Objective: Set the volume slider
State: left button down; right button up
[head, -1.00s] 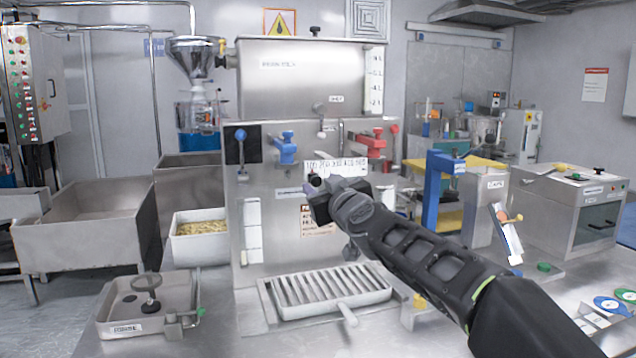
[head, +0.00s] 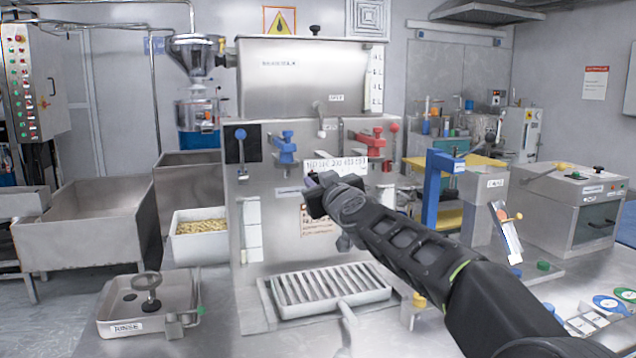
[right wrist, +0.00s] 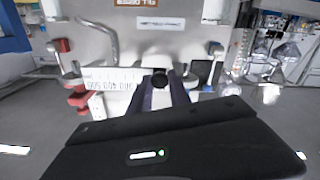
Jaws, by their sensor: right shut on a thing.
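The volume scale (head: 337,165) is a white numbered strip on the front of the steel grinder (head: 297,80). It appears upside down in the right wrist view (right wrist: 105,82). My right gripper (head: 315,186) is at the panel just below the left part of the scale. In the right wrist view its fingers (right wrist: 161,92) are close together around a small dark round slider knob (right wrist: 160,76) beside the low-number end of the strip. The gripper is shut on this knob. In the head view the gripper hides the knob. My left gripper is not in view.
A blue valve handle (head: 286,148) and a red valve handle (head: 371,142) sit above the scale on either side. A slatted drip tray (head: 330,288) lies below my right arm. A blue-framed stand (head: 432,188) is to the right.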

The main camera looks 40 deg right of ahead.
grip_shut()
dwell(0.8)
jog(key=shift+s+d+f+b, duration=0.1)
jog(key=shift+s+d+b, duration=0.15)
jog(key=shift+d+b, duration=0.35)
jog(key=o, duration=0.8)
grip_release()
jog(key=shift+d, duration=0.1)
jog(key=shift+v, duration=3.9)
